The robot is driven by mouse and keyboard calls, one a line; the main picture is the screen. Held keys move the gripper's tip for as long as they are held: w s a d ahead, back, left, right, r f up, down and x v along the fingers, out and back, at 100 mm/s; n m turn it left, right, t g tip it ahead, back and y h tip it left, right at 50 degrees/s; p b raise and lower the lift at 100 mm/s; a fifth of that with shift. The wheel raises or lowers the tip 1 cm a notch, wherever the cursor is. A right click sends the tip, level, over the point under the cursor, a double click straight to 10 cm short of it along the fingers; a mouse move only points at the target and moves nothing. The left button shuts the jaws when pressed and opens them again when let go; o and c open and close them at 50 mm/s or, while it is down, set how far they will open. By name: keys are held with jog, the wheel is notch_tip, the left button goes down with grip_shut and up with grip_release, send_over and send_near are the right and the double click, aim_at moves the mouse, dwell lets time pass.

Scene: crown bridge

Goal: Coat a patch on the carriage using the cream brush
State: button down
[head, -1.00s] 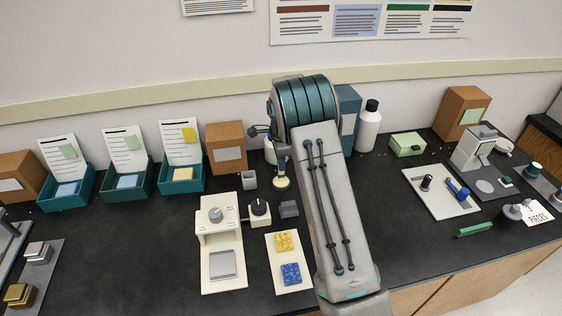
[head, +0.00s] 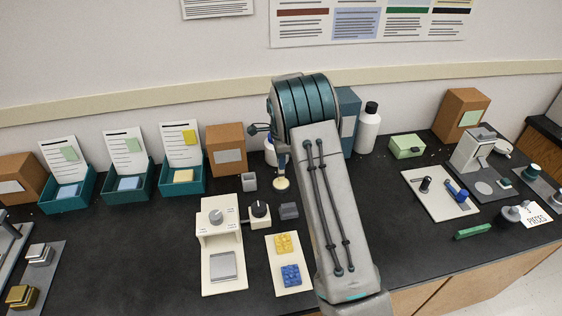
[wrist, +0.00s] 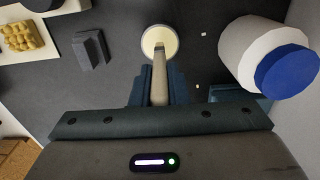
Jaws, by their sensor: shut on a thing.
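The cream brush (wrist: 159,42) has a round cream head and a pale handle. In the wrist view my gripper (wrist: 160,88) is shut on the handle, with the head out beyond the fingertips. In the head view the brush head (head: 281,184) hangs below my gripper (head: 281,155), near the back of the dark bench; contact with the bench cannot be told. I cannot tell for sure which thing is the carriage. A dark grey notched block (head: 289,211) sits in front of the brush; it also shows in the wrist view (wrist: 90,49), apart from the brush.
A white jar with a blue lid (wrist: 275,58) stands close right of the brush in the wrist view. A cream dial stand (head: 222,240), a small black-knob box (head: 259,218) and a tray with yellow and blue blocks (head: 292,262) lie in front.

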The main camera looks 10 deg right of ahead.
jog(key=shift+r+p, duration=1.4)
jog(key=shift+r, duration=1.3)
jog(key=shift+f, duration=0.1)
